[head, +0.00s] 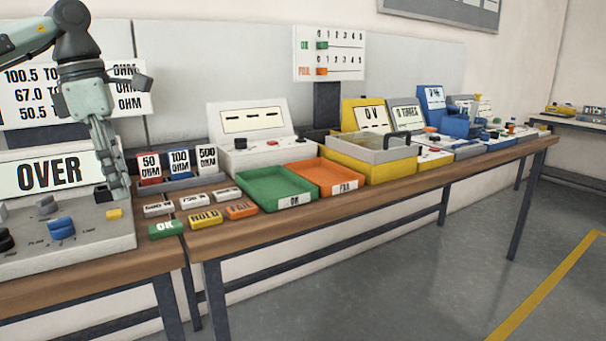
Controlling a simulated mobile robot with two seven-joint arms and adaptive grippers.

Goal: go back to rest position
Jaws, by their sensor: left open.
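My left gripper (112,192) hangs from the upper left, pointing down over the right part of the grey meter console (70,248). It is open, and I see nothing between its fingers. Its tips are close above a small yellow button (115,214); I cannot tell whether they touch the console. The console's display (50,173) reads "OVER", and a blue knob (61,228) is on its panel. My right gripper is not in view.
On the bench (235,232) are OK, HOLD and FAIL tags, a green OK tray (275,188), an orange FAIL tray (327,177) and a rack of resistor labels (180,183). Several instruments line the right end. The floor (430,270) in front is clear.

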